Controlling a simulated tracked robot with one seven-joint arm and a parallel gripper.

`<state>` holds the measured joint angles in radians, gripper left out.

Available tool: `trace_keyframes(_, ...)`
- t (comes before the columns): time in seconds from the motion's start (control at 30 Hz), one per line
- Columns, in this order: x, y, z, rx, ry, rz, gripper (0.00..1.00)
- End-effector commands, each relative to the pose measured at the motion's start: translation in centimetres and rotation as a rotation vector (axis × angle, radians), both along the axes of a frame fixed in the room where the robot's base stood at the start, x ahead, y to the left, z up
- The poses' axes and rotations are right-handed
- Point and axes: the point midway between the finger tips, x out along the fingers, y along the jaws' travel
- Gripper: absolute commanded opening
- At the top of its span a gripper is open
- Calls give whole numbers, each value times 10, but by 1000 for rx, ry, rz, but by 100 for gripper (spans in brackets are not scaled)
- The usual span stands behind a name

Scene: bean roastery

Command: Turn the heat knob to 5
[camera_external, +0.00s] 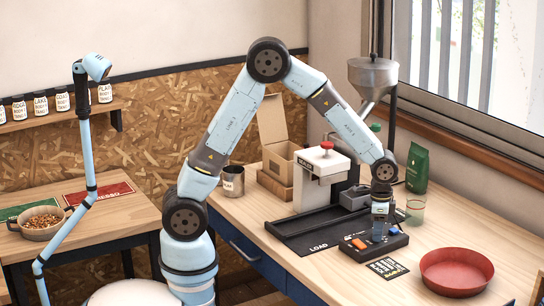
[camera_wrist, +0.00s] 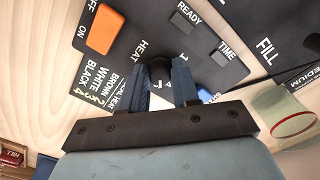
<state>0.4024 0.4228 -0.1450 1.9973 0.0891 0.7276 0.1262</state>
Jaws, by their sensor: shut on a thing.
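The black control panel (camera_external: 400,240) lies on the wooden bench, and my gripper (camera_external: 380,232) points down onto it. In the wrist view the panel (camera_wrist: 205,30) carries the labels HEAT, TIME and READY. My gripper (camera_wrist: 162,76) is shut on the dark heat knob (camera_wrist: 162,78) beside the HEAT label. The fingers hide most of the knob and its dial. A 1 shows right of the knob and what may be a 4 at its top. I cannot tell its setting.
An orange OFF/ON switch (camera_wrist: 100,31) and a blue button (camera_wrist: 208,93) flank the knob. A printed card (camera_external: 388,267) lies in front of the panel. A clear glass (camera_external: 416,212) stands close on the right, a red bowl (camera_external: 455,272) at front right. The white machine (camera_external: 322,165) stands behind.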

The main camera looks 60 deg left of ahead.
Motion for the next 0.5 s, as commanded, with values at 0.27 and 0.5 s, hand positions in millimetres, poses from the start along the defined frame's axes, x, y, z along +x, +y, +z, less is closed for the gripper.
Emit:
trace_keyframes(0.27,2,0,1,-2,-4,-111,0)
trace_keyframes(0.5,2,0,1,-1,-4,-142,0)
